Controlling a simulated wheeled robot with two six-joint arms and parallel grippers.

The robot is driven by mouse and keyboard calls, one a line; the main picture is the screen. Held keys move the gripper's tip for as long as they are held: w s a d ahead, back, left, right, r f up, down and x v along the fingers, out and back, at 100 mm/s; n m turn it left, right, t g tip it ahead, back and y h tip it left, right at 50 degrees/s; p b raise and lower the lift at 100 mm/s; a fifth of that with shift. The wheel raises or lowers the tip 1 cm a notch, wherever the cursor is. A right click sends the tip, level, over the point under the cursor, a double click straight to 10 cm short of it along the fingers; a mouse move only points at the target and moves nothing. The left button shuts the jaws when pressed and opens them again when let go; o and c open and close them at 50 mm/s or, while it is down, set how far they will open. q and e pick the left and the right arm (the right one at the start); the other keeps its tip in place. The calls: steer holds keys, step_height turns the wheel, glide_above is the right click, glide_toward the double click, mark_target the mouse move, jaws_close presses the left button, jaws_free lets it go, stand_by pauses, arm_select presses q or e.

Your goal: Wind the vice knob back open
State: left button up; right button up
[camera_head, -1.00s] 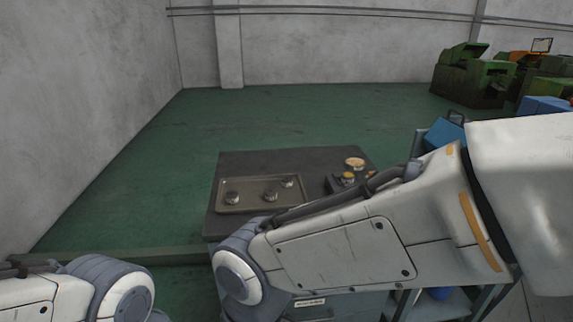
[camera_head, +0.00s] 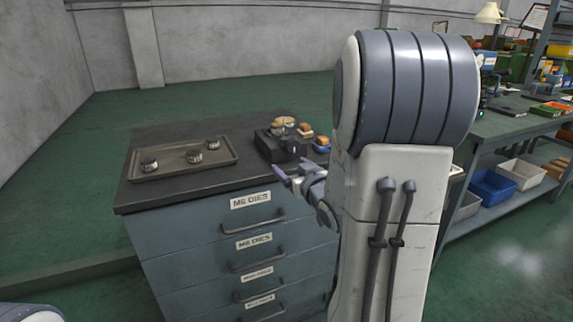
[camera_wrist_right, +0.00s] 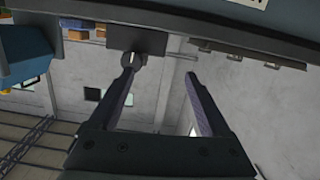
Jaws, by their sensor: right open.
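The vice (camera_head: 280,145) is a dark block on the right part of the cabinet top, close to its front edge. In the right wrist view the vice (camera_wrist_right: 137,42) is at the top, with a small round grey knob (camera_wrist_right: 133,60) on its near face. My right gripper (camera_head: 287,174) is just in front of the vice, its fingers pointing toward it. In the right wrist view the gripper (camera_wrist_right: 160,75) is open and empty; the knob is by the left fingertip, not between the fingers. I cannot tell whether they touch. My left gripper is out of view.
A tray (camera_head: 222,160) with 3 dark round pieces lies left on the blue drawer cabinet (camera_head: 205,225). Small orange and blue blocks (camera_head: 321,144) sit right of the vice. A workbench (camera_head: 510,125) with bins stands at the right. Green floor is free behind the cabinet.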

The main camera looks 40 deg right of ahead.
mark_target(294, 147)
steer(key=s+d+t+h, duration=0.1)
steer(key=s+d, duration=0.1)
steer(key=d, duration=0.2)
steer(key=shift+m, duration=0.4)
steer(key=x, duration=0.6)
steer(key=r+x, duration=0.1)
steer(key=x, duration=0.3)
steer(key=shift+f, duration=0.1)
jaws_close()
